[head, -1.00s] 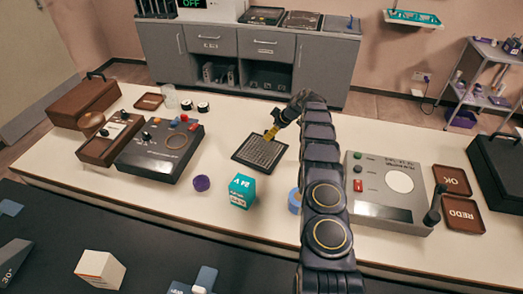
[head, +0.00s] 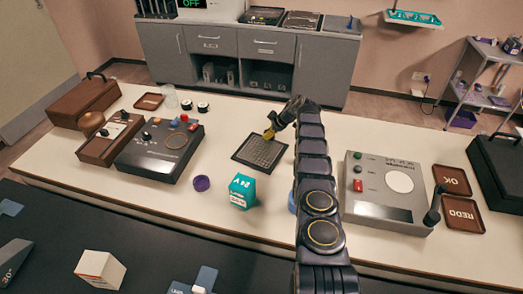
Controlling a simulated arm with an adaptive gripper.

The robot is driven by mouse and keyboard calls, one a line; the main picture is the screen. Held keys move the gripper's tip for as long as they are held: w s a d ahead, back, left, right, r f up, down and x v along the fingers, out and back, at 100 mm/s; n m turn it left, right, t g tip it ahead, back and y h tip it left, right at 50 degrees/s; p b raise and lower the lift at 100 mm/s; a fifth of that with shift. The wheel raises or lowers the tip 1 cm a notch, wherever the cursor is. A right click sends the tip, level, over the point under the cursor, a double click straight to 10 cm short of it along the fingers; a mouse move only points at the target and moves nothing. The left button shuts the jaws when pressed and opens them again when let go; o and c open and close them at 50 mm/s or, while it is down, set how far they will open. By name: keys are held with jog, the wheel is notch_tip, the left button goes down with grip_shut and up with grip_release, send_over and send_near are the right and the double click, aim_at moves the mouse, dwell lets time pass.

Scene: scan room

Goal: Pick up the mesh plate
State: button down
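The mesh plate (head: 257,154) is a dark square plate with a fine grid surface. It lies flat on the cream table behind the teal cube. My gripper (head: 268,136) has yellow fingers and points down at the plate's far edge, seen from behind. Its fingertips overlap the plate's far edge in the picture, and I cannot tell whether they touch it. The fingers are too small to tell whether they are open or shut.
A teal cube (head: 242,191) and a purple ring (head: 202,183) stand in front of the plate. A dark control box (head: 152,153) is to the left, and a grey device (head: 385,205) to the right. A blue round thing (head: 292,202) is mostly hidden by my arm.

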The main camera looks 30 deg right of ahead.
aim_at(271, 149)
dwell(0.4)
notch_tip(271, 149, up, 3)
jog(key=shift+f, duration=0.1)
jog(key=shift+s+a+r, duration=0.2)
jog(key=shift+s+r, duration=0.1)
jog(key=shift+r, duration=0.2)
jog(key=shift+s+a+r, duration=0.15)
jog(key=shift+s+r, duration=0.15)
jog(key=shift+r, duration=0.15)
jog(key=s+a+r, duration=0.5)
jog(key=s+r, duration=0.3)
jog(key=s, duration=0.3)
jog(key=shift+a, duration=0.4)
